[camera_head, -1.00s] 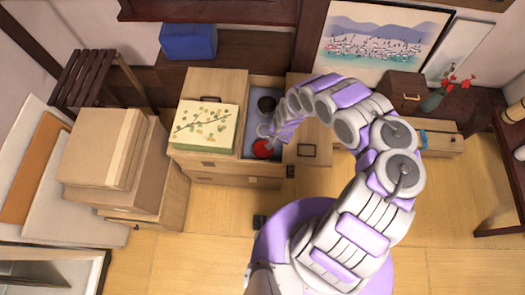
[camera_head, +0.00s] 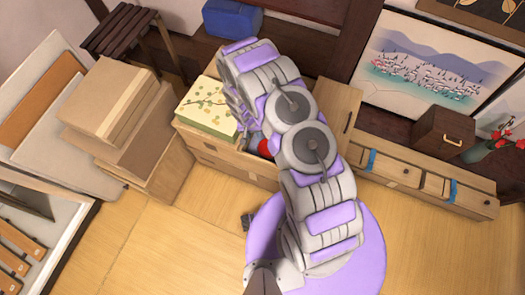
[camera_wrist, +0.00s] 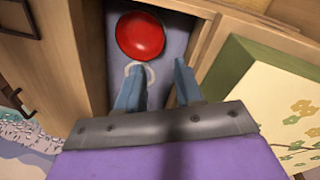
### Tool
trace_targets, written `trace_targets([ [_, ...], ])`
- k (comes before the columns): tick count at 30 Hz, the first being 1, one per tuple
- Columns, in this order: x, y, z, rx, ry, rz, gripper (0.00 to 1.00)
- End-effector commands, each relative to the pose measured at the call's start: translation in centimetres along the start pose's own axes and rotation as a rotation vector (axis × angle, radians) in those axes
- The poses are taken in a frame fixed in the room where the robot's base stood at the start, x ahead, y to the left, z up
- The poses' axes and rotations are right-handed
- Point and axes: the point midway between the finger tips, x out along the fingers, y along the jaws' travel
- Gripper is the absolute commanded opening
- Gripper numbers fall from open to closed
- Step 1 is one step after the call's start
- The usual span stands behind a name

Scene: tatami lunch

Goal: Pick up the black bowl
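The black bowl does not show in either view now; my arm covers most of the compartment where a dark round bowl showed earlier. My gripper (camera_wrist: 160,78) is open in the wrist view, its two blue-grey fingers apart with nothing visible between them. It points into the grey-lined compartment (camera_wrist: 178,42) of the wooden cabinet. A red round bowl or lid (camera_wrist: 138,37) lies beyond the fingertips there. It also shows partly in the head view (camera_head: 264,149). In the head view my gripper is hidden behind my arm.
A white ring-shaped rim (camera_wrist: 150,72) is beside the left finger, partly hidden. A green box with a floral top (camera_wrist: 275,105) stands close on the right in the wrist view. Stacked cardboard boxes (camera_head: 110,95) stand left, and a low drawer cabinet (camera_head: 435,185) right.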

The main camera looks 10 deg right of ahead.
Motion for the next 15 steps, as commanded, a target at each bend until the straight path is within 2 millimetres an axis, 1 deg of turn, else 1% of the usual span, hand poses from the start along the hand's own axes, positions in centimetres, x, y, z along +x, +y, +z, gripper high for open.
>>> trace_targets([
  [5,2.5,0.1,0.1,-0.001,-0.005,0.000,0.36],
  [6,3.4,0.2,0.1,0.000,-0.006,-0.001,0.36],
  [15,9.4,0.4,0.1,0.001,-0.008,-0.005,0.36],
])
